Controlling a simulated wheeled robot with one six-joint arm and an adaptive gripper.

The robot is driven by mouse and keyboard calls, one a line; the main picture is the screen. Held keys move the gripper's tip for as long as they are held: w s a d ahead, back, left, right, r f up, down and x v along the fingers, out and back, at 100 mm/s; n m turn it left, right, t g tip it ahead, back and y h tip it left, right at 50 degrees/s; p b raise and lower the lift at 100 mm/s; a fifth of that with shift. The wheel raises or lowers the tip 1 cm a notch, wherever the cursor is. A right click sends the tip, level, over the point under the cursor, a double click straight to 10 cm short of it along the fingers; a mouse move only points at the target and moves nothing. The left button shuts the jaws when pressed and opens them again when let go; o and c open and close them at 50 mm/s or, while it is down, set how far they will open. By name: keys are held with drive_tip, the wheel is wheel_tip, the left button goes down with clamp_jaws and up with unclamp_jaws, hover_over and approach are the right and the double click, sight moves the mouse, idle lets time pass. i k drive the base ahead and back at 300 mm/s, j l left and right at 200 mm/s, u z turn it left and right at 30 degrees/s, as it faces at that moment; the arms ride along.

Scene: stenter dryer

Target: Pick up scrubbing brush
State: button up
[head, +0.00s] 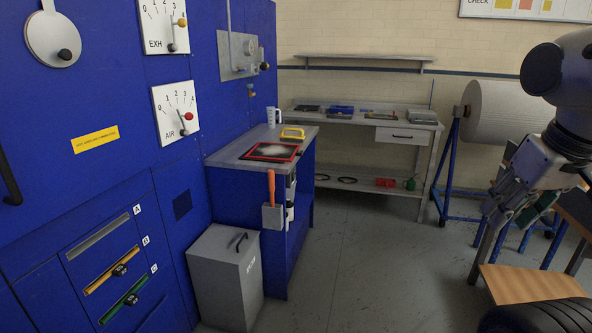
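No scrubbing brush can be made out for certain. A small yellow item with a loop-like handle (292,133) sits on the grey top of the blue cabinet (232,160), behind a red-framed tray; it may be the brush, but it is too small to tell. My gripper (494,212) hangs at the right edge, pointing down, well away from the cabinet. Its fingers are small and partly merge with the things behind, so their opening is unclear.
A grey bin (222,280) stands before the cabinet. A workbench (400,122) with several items is at the back wall. A large roll (498,108) on a blue stand is at right, near a wooden-topped table (530,284). The middle floor is clear.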

sight(283, 136)
drive_tip(key=i+z, duration=0.2)
drive_tip(key=i, duration=1.45)
drive_tip(key=i+l+u, duration=0.35)
drive_tip(key=i+u, duration=0.15)
drive_tip(key=i, duration=0.15)
drive_tip(key=i+l+u, duration=0.95)
drive_tip(key=l, duration=0.5)
